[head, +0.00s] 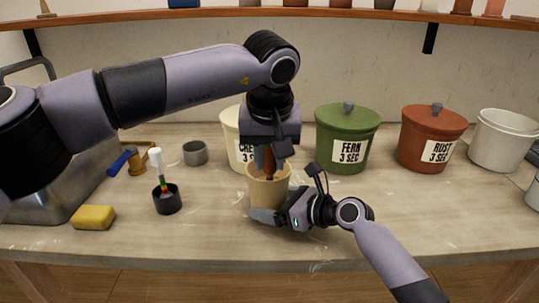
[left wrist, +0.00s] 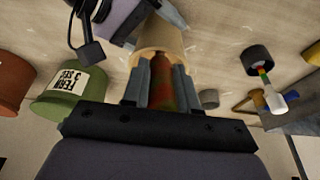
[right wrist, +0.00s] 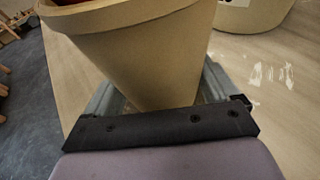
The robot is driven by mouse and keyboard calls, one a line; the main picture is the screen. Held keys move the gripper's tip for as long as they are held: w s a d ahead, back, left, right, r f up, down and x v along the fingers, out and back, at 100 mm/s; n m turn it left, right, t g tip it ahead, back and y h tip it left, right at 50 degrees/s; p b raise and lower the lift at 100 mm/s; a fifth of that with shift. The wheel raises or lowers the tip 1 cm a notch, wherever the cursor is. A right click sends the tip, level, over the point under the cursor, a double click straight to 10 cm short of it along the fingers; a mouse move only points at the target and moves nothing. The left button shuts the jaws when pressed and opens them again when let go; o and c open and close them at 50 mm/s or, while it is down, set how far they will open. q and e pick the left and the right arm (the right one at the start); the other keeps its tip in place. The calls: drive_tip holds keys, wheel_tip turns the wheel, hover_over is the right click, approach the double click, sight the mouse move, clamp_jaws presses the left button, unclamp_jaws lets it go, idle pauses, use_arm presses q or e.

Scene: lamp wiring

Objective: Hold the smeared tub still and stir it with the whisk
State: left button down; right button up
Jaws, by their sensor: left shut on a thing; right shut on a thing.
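The tan tub (head: 257,197) stands on the bench in front of the cream pot. My right gripper (head: 270,214) is shut on the tub low on its side; in the right wrist view the tub (right wrist: 150,55) fills the space between the fingers. My left gripper (head: 267,162) points down from above, shut on a reddish-brown, green-tinged handle, which I take for the whisk (left wrist: 162,82). The whisk reaches down to the tub's mouth. Its lower end is hidden, and the tub's contents barely show; a little red shows inside the rim in the right wrist view.
Behind stand a cream pot (head: 233,127), a green pot (head: 346,133), a rust pot (head: 431,132) and a white bucket (head: 500,138). At left are a black cup (head: 168,203) with a white-handled brush, a yellow sponge (head: 94,217), a grey cup (head: 195,154).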

drive_tip(key=shift+r, duration=0.1)
use_arm(q)
drive_tip(key=shift+r, duration=5.75)
drive_tip(key=shift+r, duration=2)
use_arm(e)
drive_tip(key=o, duration=0.9)
